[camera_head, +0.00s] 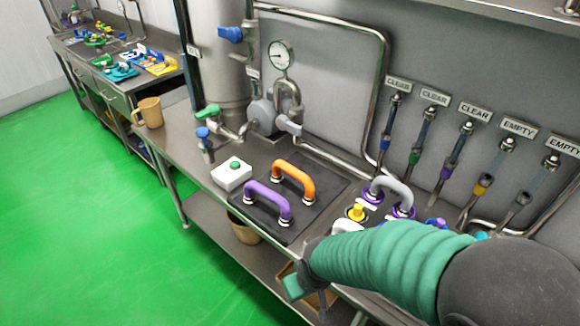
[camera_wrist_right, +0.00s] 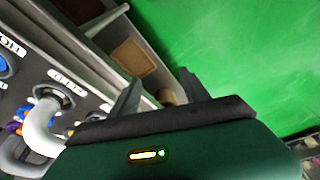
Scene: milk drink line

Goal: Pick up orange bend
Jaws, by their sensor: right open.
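The orange bend (camera_head: 296,176) is a U-shaped pipe with pale ends. It stands on a black mat (camera_head: 318,212) on the steel counter, behind a purple bend (camera_head: 264,201). My right arm comes in from the right, and its gripper (camera_head: 304,294) is at the counter's front edge, in front of and to the right of the mat, apart from the orange bend. In the right wrist view this gripper (camera_wrist_right: 160,88) has its two fingers spread with nothing held between them. The orange bend does not show in that view. My left gripper is not in view.
A white box with a green button (camera_head: 232,174) sits left of the mat. A grey bend (camera_head: 390,187) stands right of it on a labelled panel. Pipes and a gauge (camera_head: 281,55) stand behind. A tan jug (camera_head: 150,112) is at the counter's far left.

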